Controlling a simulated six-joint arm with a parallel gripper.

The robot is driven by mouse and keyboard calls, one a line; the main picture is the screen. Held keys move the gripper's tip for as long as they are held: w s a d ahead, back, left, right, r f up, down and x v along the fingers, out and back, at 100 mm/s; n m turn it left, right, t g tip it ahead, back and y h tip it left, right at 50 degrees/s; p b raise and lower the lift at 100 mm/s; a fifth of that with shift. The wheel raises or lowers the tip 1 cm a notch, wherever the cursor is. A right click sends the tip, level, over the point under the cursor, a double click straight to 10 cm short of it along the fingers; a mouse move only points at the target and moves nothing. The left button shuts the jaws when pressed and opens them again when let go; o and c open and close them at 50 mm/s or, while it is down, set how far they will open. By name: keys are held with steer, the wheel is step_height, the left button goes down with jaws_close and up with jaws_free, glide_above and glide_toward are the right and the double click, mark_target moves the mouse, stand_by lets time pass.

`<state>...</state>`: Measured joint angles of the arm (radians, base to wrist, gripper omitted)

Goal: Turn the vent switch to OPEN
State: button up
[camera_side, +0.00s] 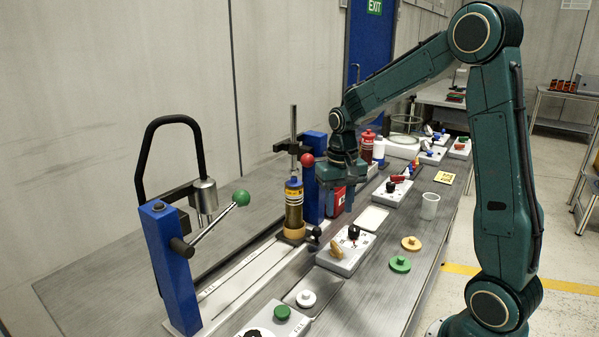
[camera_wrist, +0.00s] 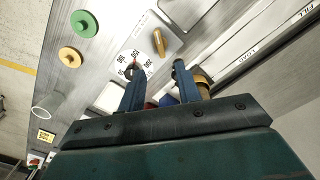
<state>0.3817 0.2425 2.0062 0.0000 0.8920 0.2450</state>
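No label reading vent or OPEN is legible, so I cannot tell which control is the vent switch. In the side view, a light grey control box (camera_side: 339,258) carries a black knob (camera_side: 354,232) and a tan handle (camera_side: 337,247). In the wrist view, the tan handle (camera_wrist: 159,42) shows beside a printed number scale; the black knob is partly hidden by a finger. Another box (camera_side: 388,198) with a red-and-black switch (camera_side: 391,185) stands farther back. My gripper (camera_side: 337,207) points down, left of these boxes; its fingers are apart in the wrist view (camera_wrist: 157,70).
A blue press frame (camera_side: 176,270) with a green-ball lever (camera_side: 241,198) stands at left. A yellow-black cylinder (camera_side: 294,208) is close beside my gripper.

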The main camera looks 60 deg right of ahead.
steer(key=shift+r, duration=1.45)
steer(key=s+a+r+n+t, duration=0.2)
steer(key=s+a+r+n, duration=0.1)
steer(key=s+a, duration=0.4)
steer(key=s+a+r+n+t, duration=0.3)
steer(key=s+a, duration=0.4)
steer(key=s, duration=0.3)
step_height(320, 180, up, 2)
steer(key=shift+s+n+t, duration=0.15)
steer(key=shift+n+t, duration=0.15)
steer(key=shift+n, duration=0.3)
